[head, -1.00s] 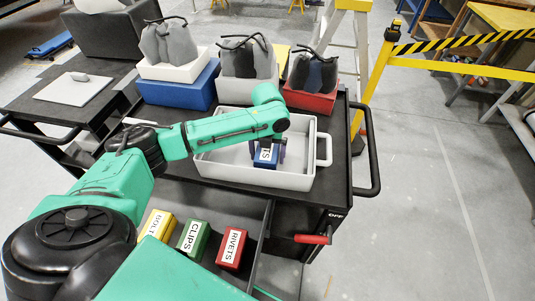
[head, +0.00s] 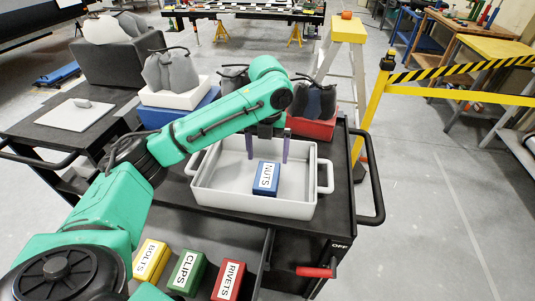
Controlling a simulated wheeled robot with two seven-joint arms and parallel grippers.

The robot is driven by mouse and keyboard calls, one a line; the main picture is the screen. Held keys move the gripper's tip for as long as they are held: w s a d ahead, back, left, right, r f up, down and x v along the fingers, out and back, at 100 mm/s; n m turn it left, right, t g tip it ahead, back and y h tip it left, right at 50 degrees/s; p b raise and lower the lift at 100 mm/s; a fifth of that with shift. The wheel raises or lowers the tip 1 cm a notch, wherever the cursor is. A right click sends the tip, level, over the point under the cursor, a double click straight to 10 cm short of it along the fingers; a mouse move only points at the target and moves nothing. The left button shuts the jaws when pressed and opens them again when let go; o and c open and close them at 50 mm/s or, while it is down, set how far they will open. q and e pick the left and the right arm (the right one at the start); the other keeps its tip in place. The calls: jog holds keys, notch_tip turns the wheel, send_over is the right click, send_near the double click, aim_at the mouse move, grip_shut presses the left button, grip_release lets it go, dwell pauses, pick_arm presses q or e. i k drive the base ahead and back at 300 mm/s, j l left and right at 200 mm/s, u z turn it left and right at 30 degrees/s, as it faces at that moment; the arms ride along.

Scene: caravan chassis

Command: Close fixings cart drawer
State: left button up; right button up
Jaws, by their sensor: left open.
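The black fixings cart (head: 325,220) stands in front of me. Its drawer (head: 263,257) is pulled out toward me. In the drawer sit a yellow BOLTS box (head: 150,260), a green CLIPS box (head: 187,272) and a red RIVETS box (head: 229,280). A blue NUTS box (head: 265,178) lies in the grey tray (head: 308,207) on the cart top. My left gripper (head: 267,154) is open and empty above the tray, its two fingers pointing down, behind and above the NUTS box. My right gripper is not in view. The drawer's front edge is hidden below the frame.
Bins with grey bags stand along the cart's back: white on blue (head: 172,97) and red (head: 312,127). A red lever (head: 316,271) sticks out of the cart's right side. A yellow ladder (head: 348,30) and barrier stand behind right. The floor at right is clear.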

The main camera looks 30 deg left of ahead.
aim_at(219, 239)
jog(key=k+l, duration=0.15)
jog(key=l, duration=0.25)
jog(key=k+l, duration=0.15)
jog(key=l, duration=0.25)
jog(key=k+l, duration=0.15)
jog(key=l, duration=0.2)
jog(key=k+l, duration=0.15)
jog(key=l, duration=0.25)
jog(key=k+l, duration=0.15)
jog(key=l, duration=0.25)
